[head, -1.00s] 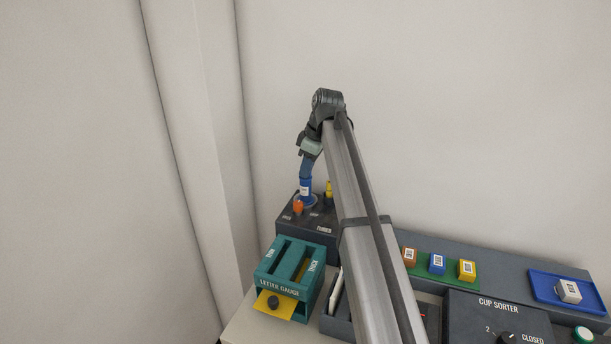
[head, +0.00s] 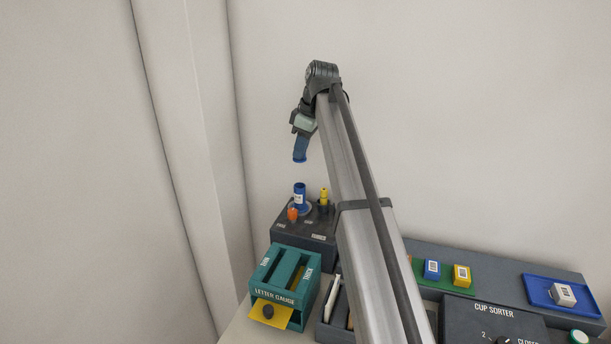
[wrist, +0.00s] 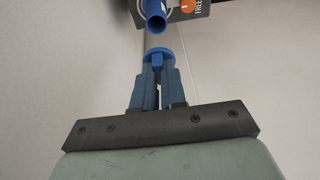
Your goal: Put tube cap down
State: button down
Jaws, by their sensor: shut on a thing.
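My gripper (head: 300,154) is shut on a blue tube cap (wrist: 158,53) and holds it in the air. In the head view the cap (head: 300,160) shows at the fingertips, a short way above a blue tube. The blue tube (head: 299,192) with a white label stands upright in the dark tube block (head: 288,234). In the wrist view the tube (wrist: 154,16) shows its open, dark mouth beyond the cap. The cap and the tube are apart.
An orange thing (head: 292,213) and a yellow thing (head: 324,195) stand on the block near the tube. The teal letter gauge (head: 284,274) is in front. To the right are small boxes, a blue tray (head: 536,287) and the cup sorter (head: 475,316). The air around my gripper is clear.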

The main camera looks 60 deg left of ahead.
jog(key=shift+w+d+r, duration=0.15)
jog(key=shift+d, duration=0.25)
send_over(323, 226)
notch_tip(323, 226, down, 7)
jog(key=f, duration=0.4)
jog(key=d+f, duration=0.1)
jog(key=f, duration=0.1)
jog(key=shift+w, duration=0.4)
jog(key=shift+f, duration=2.15)
jog(key=shift+f, duration=0.1)
jog(key=c, duration=1.2)
grip_release()
